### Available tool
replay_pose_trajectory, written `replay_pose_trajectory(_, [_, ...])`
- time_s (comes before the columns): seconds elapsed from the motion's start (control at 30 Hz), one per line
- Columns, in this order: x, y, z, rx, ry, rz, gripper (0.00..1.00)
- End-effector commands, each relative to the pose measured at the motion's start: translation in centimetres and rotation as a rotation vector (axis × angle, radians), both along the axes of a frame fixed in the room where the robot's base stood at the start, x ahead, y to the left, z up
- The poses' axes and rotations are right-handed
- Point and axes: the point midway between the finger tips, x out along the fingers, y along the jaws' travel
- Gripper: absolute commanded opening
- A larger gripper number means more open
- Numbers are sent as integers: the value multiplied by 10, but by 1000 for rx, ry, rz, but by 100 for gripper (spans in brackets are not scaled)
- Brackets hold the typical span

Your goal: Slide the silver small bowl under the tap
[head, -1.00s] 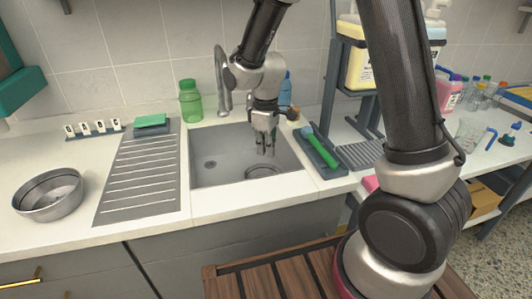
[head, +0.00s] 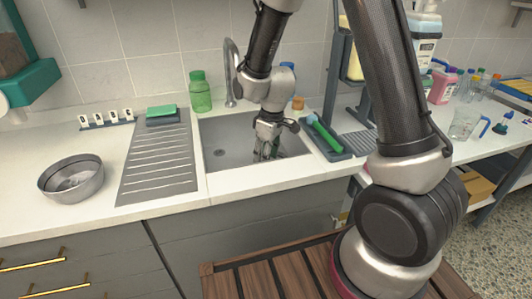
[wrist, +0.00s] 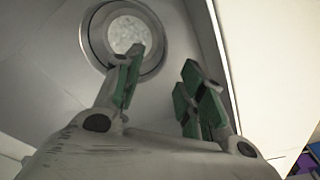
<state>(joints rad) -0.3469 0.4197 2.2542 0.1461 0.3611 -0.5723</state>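The silver tap (head: 231,75) curves up behind the sink, left of my gripper.
A green bottle (head: 200,92) stands behind the sink. A tray with a green brush (head: 322,135) is right of the sink. The sink's left side, with the drain (head: 219,152), is clear.

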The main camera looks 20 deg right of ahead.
Motion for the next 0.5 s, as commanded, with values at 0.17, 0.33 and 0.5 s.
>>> replay_pose_trajectory(0.17, [1,2,-24,-2,5,0,40])
replay_pose_trajectory(0.33, [3,4,-50,-1,4,0,40])
replay_pose_trajectory(0.5, [5,6,-67,-1,2,0,40])
